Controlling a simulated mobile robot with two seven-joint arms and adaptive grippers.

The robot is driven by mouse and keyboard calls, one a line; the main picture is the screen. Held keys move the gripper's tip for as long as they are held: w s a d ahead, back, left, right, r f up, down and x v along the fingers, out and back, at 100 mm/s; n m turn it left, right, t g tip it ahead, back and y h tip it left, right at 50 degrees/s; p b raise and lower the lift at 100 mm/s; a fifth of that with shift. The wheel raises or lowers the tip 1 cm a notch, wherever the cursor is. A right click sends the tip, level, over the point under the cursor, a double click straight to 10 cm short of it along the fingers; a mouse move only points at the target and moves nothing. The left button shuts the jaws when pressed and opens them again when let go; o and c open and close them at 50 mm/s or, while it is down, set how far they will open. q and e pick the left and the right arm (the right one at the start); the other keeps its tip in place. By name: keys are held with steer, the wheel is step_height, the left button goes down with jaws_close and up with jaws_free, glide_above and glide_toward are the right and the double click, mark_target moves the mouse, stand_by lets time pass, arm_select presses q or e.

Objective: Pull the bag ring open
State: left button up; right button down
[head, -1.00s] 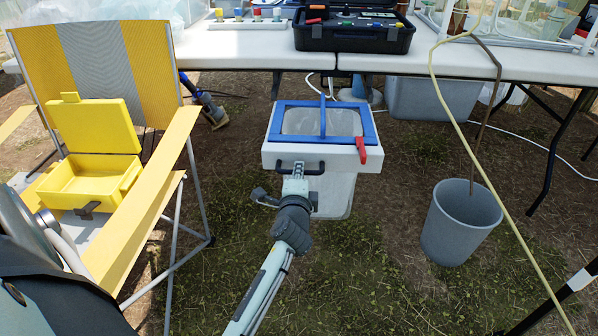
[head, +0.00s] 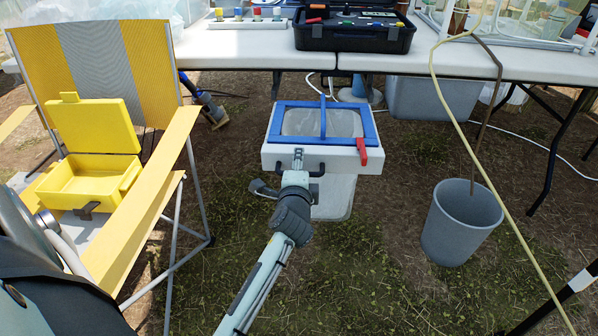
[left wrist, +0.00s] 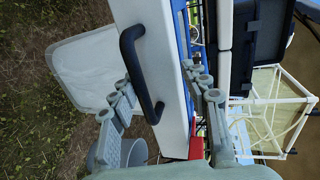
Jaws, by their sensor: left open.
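The bag ring is a white-fronted frame (head: 335,164) with a blue rim (head: 345,106), and a translucent bag (head: 334,195) hangs under it. A black bar handle (left wrist: 139,66) is on its front. In the head view my gripper hides the handle's middle. A red latch (head: 361,152) is on the right of the front. My left gripper (head: 298,158) is open at the front. In the left wrist view its fingers (left wrist: 163,98) are spread on either side of the handle, and the handle is not clamped. My right gripper is out of view.
A folding chair (head: 185,120) holding an open yellow box (head: 92,180) stands at the left. A grey bucket (head: 440,222) stands at the right, with a yellow hose (head: 465,135) passing it. White tables (head: 480,62) carrying a black case (head: 352,38) are behind. Grass lies in front.

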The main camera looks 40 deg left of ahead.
arm_select(q)
steer(key=o, duration=0.4)
steer(key=shift+t, duration=0.4)
steer(key=r, duration=0.7)
steer(key=shift+w+a+r, duration=0.2)
steer(key=shift+w, duration=0.2)
steer(key=shift+r, duration=0.35)
steer(key=shift+g, duration=0.7)
step_height(320, 180, down, 5)
steer(key=shift+f, duration=0.2)
steer(key=shift+c, duration=0.7)
steer(key=shift+s+d, duration=0.1)
steer(key=shift+c, duration=1.1)
steer(key=shift+s+d+p, duration=0.1)
steer(key=shift+s+p, duration=0.05)
steer(key=shift+p, duration=0.2)
steer(key=shift+c, duration=0.2)
steer(key=f+p+v, duration=0.1)
steer(key=p+v, duration=0.1)
steer(key=v, duration=0.6)
steer(key=shift+s+d+p, duration=0.15)
steer(key=shift+s+p, duration=0.15)
steer(key=shift+s, duration=0.2)
